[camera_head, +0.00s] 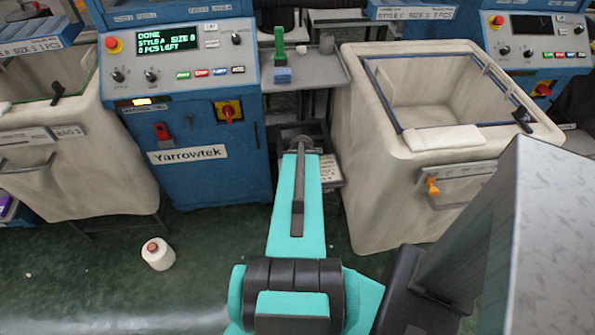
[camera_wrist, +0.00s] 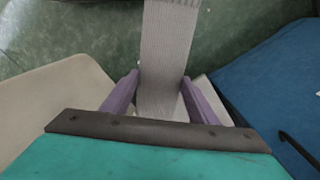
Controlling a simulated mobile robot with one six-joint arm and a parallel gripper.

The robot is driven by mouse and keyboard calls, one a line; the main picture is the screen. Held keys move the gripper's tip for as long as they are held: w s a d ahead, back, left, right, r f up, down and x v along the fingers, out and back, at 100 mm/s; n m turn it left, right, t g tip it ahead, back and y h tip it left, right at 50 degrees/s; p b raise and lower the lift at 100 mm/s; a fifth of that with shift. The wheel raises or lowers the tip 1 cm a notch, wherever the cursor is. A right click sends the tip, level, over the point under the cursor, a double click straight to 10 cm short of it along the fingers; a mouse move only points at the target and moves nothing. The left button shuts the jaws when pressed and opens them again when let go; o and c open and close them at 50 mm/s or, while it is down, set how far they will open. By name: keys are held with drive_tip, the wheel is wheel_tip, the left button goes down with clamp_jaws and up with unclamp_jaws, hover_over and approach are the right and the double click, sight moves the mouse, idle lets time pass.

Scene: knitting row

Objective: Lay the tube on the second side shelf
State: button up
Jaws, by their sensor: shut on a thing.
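A grey ribbed knitted tube (camera_wrist: 165,50) is between the two purple fingers of my gripper (camera_wrist: 161,84) in the wrist view. My gripper is shut on it, and the tube extends out past the fingertips over the green floor to the top edge of that view. In the head view my arm reaches toward the gap between the blue machine and the right bin; the gripper and tube are not clearly visible there. A grey side shelf (camera_head: 327,72) spans that gap. Which shelf is the second one, I cannot tell.
The blue machine (camera_head: 200,160) stands left, a beige bin (camera_head: 375,190) right. A white cone (camera_head: 157,255) is on the floor.

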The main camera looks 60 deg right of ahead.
drive_tip(key=shift+w+d+f+b, duration=0.2)
drive_tip(key=shift+w+d+b, duration=0.3)
drive_tip(key=shift+b, duration=2.1)
drive_tip(key=shift+w+d+f+b, duration=0.15)
drive_tip(key=shift+w+d+b, duration=0.3)
drive_tip(key=shift+b, duration=2.15)
drive_tip(key=w+d+b, duration=0.1)
drive_tip(key=b, duration=0.4)
drive_tip(key=shift+w+d+f, duration=0.1)
drive_tip(key=shift+w+f, duration=0.05)
drive_tip(key=b, duration=0.4)
drive_tip(key=shift+w+d, duration=0.25)
drive_tip(key=shift+w, duration=0.05)
drive_tip(key=shift+w+d+f, duration=0.15)
drive_tip(key=shift+w+d, duration=1.7)
drive_tip(key=shift+w, duration=0.1)
drive_tip(key=shift+w+d+f, duration=0.15)
drive_tip(key=shift+w+d, duration=1.7)
drive_tip(key=shift+w, duration=0.05)
drive_tip(key=shift+f+b, duration=0.6)
drive_tip(key=shift+f, duration=1.15)
drive_tip(key=shift+f, duration=0.1)
